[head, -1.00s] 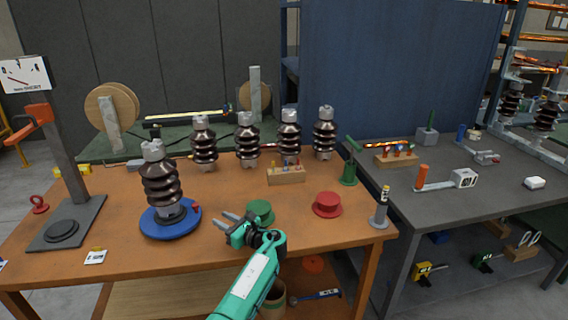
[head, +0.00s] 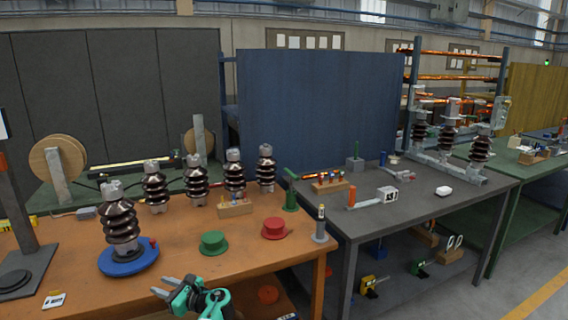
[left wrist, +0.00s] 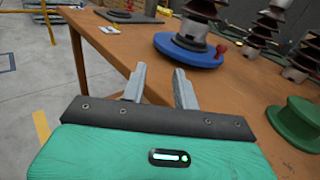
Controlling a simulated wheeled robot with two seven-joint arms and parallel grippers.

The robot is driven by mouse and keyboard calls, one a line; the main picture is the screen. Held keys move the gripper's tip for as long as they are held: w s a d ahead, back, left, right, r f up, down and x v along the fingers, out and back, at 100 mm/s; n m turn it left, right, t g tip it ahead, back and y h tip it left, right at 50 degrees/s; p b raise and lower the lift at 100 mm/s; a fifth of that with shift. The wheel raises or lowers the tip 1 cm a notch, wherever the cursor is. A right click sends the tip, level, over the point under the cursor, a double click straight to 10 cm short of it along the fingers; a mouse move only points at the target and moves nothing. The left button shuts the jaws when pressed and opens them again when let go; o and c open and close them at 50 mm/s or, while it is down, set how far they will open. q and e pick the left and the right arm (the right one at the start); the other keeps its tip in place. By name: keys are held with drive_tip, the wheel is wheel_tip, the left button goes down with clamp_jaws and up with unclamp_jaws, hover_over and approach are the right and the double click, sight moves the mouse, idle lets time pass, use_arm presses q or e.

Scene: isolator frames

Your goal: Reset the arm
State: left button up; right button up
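My left gripper (head: 172,287) shows at the bottom of the head view, in front of the orange-brown table (head: 190,265). Its two grey fingers are spread apart with nothing between them. In the left wrist view the fingers (left wrist: 158,88) are also apart and empty, with the table's edge just beyond them. My right gripper is not in view.
A dark insulator (head: 121,222) stands on a blue turntable (head: 128,262). Several more insulators stand behind it. A green spool (head: 213,243) and a red spool (head: 274,229) sit near the front edge. A grey table (head: 410,215) stands to the right.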

use_arm(q)
drive_tip(key=s+d+f+n+g+h, duration=0.1)
drive_tip(key=s+f+n+h, duration=0.3)
drive_tip(key=s+f+n, duration=0.55)
drive_tip(key=s+d+f+n+g+h, duration=0.15)
drive_tip(key=s+f+h, duration=0.4)
drive_tip(key=s, duration=0.85)
drive_tip(key=s+d+r+n+h, duration=0.3)
drive_tip(key=s+d+n+h, duration=0.15)
drive_tip(key=s, duration=0.65)
drive_tip(key=s+d+r+n+h, duration=0.25)
drive_tip(key=s+d+n, duration=0.2)
drive_tip(key=s, duration=0.65)
wheel_tip(320, 180, down, 31)
drive_tip(key=g, duration=0.2)
drive_tip(key=s+a+f, duration=0.3)
drive_tip(key=s+f, duration=1.6)
drive_tip(key=s, duration=0.1)
drive_tip(key=shift+m+g+p, duration=0.35)
drive_tip(key=shift+m+g, duration=0.05)
drive_tip(key=shift+g, duration=0.05)
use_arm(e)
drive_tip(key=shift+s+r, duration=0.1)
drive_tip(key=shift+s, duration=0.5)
use_arm(q)
drive_tip(key=shift+a+f, duration=0.1)
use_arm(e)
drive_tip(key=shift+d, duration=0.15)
